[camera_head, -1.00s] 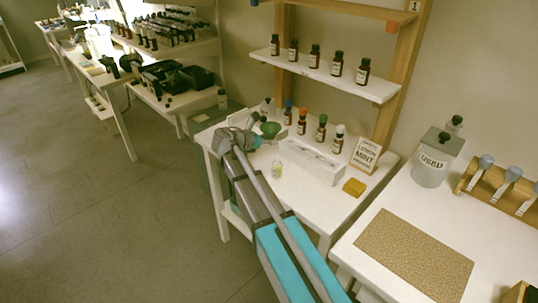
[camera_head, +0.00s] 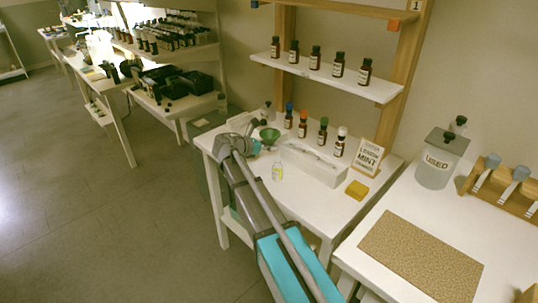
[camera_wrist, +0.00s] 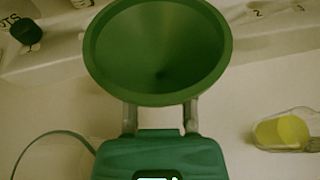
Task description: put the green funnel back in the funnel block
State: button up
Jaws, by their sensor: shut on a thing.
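The green funnel (camera_wrist: 158,50) is in my gripper (camera_wrist: 160,112), wide mouth facing the wrist camera. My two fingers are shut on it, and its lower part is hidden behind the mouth. In the head view the funnel (camera_head: 269,135) is over the back left of the white table, left of the row of brown bottles, at the end of my gripper (camera_head: 257,147). I cannot tell its height above the table. I cannot surely pick out the funnel block; a pale object (camera_head: 240,121) behind my wrist is partly hidden.
Brown bottles (camera_head: 303,124) stand behind a long white box (camera_head: 312,164). The table's front middle is clear.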

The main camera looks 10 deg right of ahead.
jog(key=shift+f+b, duration=1)
jog(key=shift+f, duration=0.35)
jog(key=shift+f, duration=0.1)
jog(key=o, duration=0.6)
jog(key=shift+o, duration=0.2)
jog(key=shift+r, duration=0.2)
jog(key=shift+s+a+r, duration=0.1)
jog(key=shift+s+a, duration=0.05)
jog(key=shift+a, duration=0.1)
jog(key=p+v, duration=0.4)
jog(key=v, duration=0.7)
jog(key=shift+s+a, duration=0.15)
jog(key=shift+a, duration=0.05)
